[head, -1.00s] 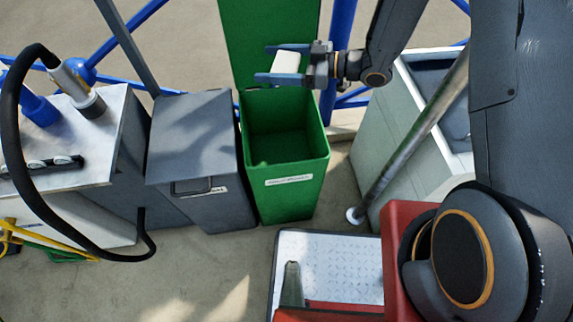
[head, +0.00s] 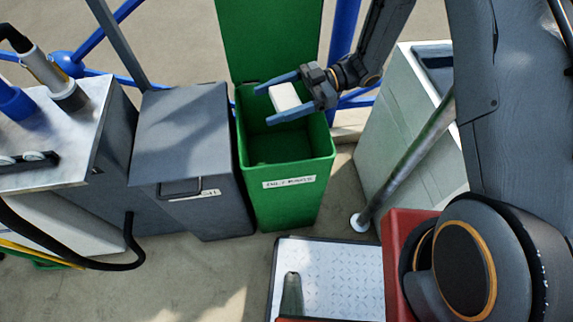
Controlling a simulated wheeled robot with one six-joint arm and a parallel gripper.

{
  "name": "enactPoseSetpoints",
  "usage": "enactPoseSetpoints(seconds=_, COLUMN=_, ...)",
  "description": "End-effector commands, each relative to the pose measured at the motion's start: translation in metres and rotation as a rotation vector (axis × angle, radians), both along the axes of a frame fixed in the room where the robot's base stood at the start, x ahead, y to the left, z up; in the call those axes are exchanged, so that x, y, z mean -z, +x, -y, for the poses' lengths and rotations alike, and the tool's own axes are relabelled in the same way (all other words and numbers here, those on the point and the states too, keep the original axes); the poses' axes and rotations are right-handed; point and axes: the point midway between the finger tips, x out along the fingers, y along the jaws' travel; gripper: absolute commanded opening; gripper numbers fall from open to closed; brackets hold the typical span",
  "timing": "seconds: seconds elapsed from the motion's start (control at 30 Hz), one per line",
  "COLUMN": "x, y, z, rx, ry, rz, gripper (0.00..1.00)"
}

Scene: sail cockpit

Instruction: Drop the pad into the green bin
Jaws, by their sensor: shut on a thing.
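The white pad (head: 284,97) is a small block held between the two blue fingers of my gripper (head: 267,105). My gripper comes in from the right and is shut on the pad. It appears over the opening of the green bin (head: 290,205), in the upper part of the mouth as seen from above. The green bin stands upright with its lid raised at the back. A white label is on its front. The visible inside of the bin looks empty, and its upper part is partly hidden by my gripper.
A grey lidded bin (head: 182,135) stands close on the left, beside a metal-topped cabinet (head: 60,140) with a black hose. A pale green-grey bin (head: 390,125) and a slanted metal pole (head: 410,160) are on the right. Blue rails run behind.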

Motion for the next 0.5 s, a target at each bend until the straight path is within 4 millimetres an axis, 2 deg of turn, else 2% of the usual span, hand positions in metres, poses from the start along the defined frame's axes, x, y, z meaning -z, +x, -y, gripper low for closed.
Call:
enactPoseSetpoints(seconds=0.03, x=0.009, y=0.001, z=0.000, rx=0.000, ry=0.000, rz=-0.001, gripper=0.49)
enactPoseSetpoints(seconds=0.17, x=0.018, y=0.000, z=0.000, rx=0.000, ry=0.001, rz=0.000, gripper=0.49)
enactPoseSetpoints(seconds=0.47, x=0.019, y=0.000, z=0.000, rx=0.001, ry=0.000, rz=0.000, gripper=0.49)
enactPoseSetpoints(seconds=0.5, x=0.019, y=0.000, z=0.000, rx=0.001, ry=0.000, rz=0.000, gripper=0.79)
